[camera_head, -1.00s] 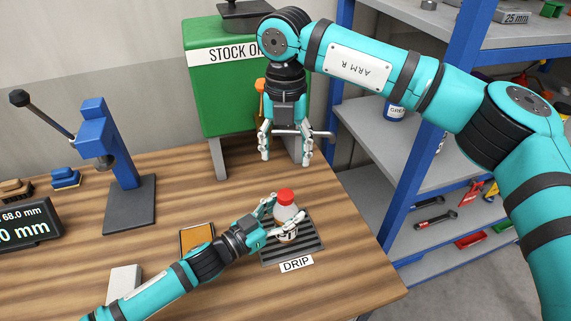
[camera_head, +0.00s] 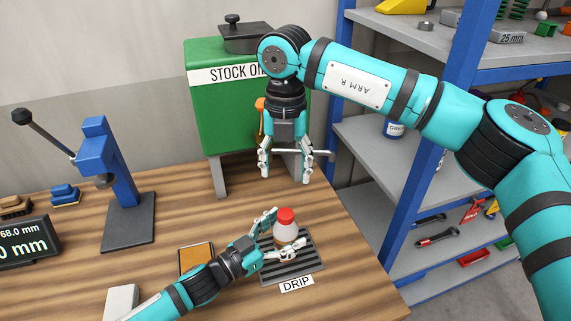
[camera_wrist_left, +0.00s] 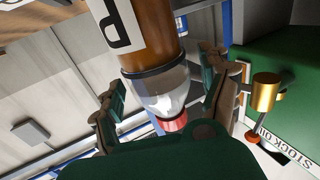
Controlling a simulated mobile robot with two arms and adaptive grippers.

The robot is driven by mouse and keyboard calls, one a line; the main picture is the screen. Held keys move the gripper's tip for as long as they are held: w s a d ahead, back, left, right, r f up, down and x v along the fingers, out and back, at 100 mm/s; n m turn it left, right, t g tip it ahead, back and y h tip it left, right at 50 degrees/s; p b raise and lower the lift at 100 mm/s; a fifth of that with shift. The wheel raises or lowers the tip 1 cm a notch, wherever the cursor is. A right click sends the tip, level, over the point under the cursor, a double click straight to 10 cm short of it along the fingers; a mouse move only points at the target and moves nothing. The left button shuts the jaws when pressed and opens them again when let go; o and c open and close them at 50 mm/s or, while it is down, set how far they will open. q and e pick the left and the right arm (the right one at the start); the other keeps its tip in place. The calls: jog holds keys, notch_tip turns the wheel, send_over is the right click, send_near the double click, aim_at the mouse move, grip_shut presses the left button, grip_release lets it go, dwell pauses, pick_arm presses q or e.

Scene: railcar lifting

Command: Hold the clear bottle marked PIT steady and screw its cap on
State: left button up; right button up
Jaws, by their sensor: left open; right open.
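The clear bottle (camera_head: 285,231) stands upright on the black slatted tray (camera_head: 308,266) with the DRIP sign. A red cap (camera_head: 286,215) sits on its top; I cannot tell how tight it is. My left gripper (camera_head: 289,227) is open, with its fingers on either side of the bottle. In the left wrist view the bottle (camera_wrist_left: 160,85) appears upside down, with brown liquid, a clear shoulder and a partly visible label letter P. My right gripper (camera_head: 285,179) is open and empty, pointing down above and behind the cap.
The green stock oil tank (camera_head: 206,110) on legs stands behind my right gripper, with a tap near it. A blue press (camera_head: 112,160), a display (camera_head: 25,240) and an orange-topped pad (camera_head: 196,258) are on the left. Blue-framed shelves (camera_head: 385,150) stand right of the table edge.

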pick_arm(q)
jog(key=v, duration=1.1)
jog(key=shift+a+r, duration=0.1)
